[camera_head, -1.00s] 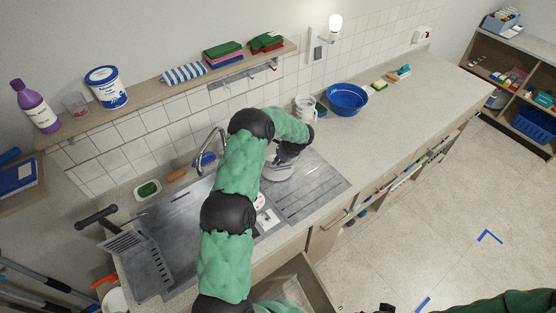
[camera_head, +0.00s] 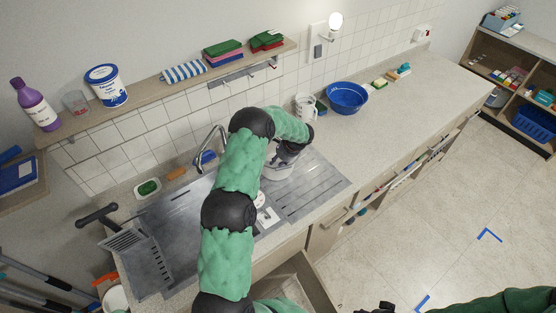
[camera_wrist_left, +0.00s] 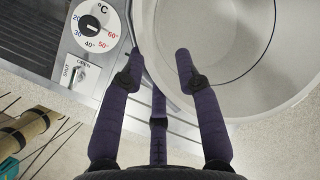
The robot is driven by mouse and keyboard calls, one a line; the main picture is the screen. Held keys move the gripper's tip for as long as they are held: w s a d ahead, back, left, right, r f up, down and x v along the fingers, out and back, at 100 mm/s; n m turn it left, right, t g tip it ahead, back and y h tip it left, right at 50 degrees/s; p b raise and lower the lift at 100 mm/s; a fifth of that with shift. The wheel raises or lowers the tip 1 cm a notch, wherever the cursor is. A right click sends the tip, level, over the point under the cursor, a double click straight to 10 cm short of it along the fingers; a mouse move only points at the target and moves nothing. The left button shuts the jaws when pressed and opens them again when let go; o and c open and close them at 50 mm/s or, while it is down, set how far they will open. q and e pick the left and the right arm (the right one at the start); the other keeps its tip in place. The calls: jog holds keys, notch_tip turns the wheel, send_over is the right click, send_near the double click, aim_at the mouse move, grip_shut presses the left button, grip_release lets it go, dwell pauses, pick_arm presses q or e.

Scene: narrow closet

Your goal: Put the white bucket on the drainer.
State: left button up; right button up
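My right arm shows at the bottom right edge.
A tap (camera_head: 212,140) stands behind the sink. A white jug (camera_head: 305,106) and a blue basin (camera_head: 347,97) stand on the counter beyond the drainer. A shelf (camera_head: 170,88) runs along the wall above. An open drawer (camera_head: 305,280) lies below the counter.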

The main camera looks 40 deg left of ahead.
pick_arm(q)
jog(key=shift+w+d+r, duration=0.1)
jog(key=shift+d+r, duration=0.05)
jog(key=shift+r, duration=0.25)
jog(key=s+b+v, duration=0.1)
jog(key=b+v, duration=0.2)
jog(key=v, duration=0.8)
jog(key=s+d+f+n+h, duration=0.25)
jog(key=s+d+f, duration=0.25)
jog(key=d+f, duration=0.5)
jog(key=s+d+f+n+h, duration=0.1)
jog(key=s+d+f+h, duration=0.5)
jog(key=d, duration=0.5)
jog(key=s+d+f+n, duration=0.3)
jog(key=s+d, duration=0.3)
jog(key=s, duration=0.2)
jog(key=s+d+f+n+t, duration=0.1)
jog(key=s+d+f+n, duration=0.2)
jog(key=s+d+n, duration=0.3)
jog(key=s, duration=0.3)
jog(key=shift+s+h, duration=0.2)
jog(key=shift+h, duration=0.15)
jog(key=shift+f, duration=0.15)
